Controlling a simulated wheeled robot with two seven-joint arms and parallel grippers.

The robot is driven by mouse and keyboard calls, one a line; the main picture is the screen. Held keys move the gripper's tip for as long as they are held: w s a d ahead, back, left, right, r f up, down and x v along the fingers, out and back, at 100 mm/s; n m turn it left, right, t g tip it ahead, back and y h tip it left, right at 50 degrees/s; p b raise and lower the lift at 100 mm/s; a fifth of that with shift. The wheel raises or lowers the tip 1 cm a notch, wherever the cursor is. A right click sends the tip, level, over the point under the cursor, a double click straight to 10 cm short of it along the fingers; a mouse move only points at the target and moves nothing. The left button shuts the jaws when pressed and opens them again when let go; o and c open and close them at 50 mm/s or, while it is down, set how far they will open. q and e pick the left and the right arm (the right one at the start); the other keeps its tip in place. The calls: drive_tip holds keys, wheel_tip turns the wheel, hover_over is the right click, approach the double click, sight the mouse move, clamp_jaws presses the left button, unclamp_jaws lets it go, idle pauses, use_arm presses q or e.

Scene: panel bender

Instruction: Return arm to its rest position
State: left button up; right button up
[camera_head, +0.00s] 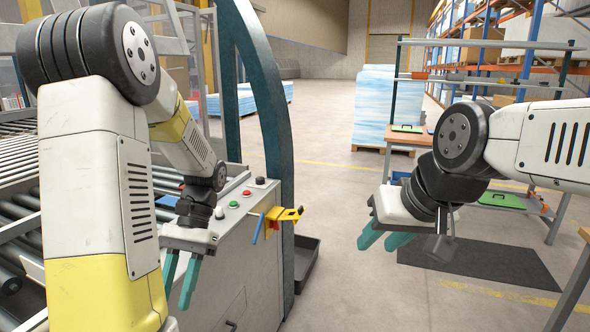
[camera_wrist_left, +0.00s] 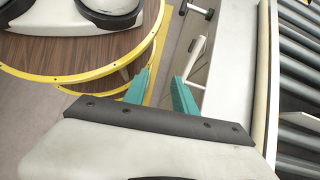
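My left arm comes in from the left in the head view. My left gripper (camera_head: 181,279) hangs in front of the grey control cabinet, its two teal fingers apart and nothing between them. In the left wrist view the left gripper (camera_wrist_left: 158,88) also shows its teal fingers spread and empty. My right arm reaches in from the right edge. My right gripper (camera_head: 382,241) hangs in free air over the floor, with its two teal fingers apart and nothing seen between them.
The control cabinet (camera_head: 236,262) has buttons on top and a yellow bracket (camera_head: 284,217) at its right corner. A roller conveyor (camera_head: 20,170) lies at left. A dark curved post (camera_head: 265,110) rises behind the cabinet. A workbench (camera_head: 409,138) stands beyond my right arm.

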use_arm(q)
drive_tip(key=d+r+n+t+h, duration=0.1)
drive_tip(key=d+r+t+h, duration=0.1)
drive_tip(key=d+r+t, duration=0.2)
drive_tip(key=s+d+r+n+t+h, duration=0.1)
drive_tip(key=d+r+t+h, duration=0.1)
drive_tip(key=d+r+t, duration=0.3)
wheel_tip(320, 180, up, 4)
drive_tip(key=t, duration=0.5)
drive_tip(key=shift+r, duration=0.15)
idle(0.6)
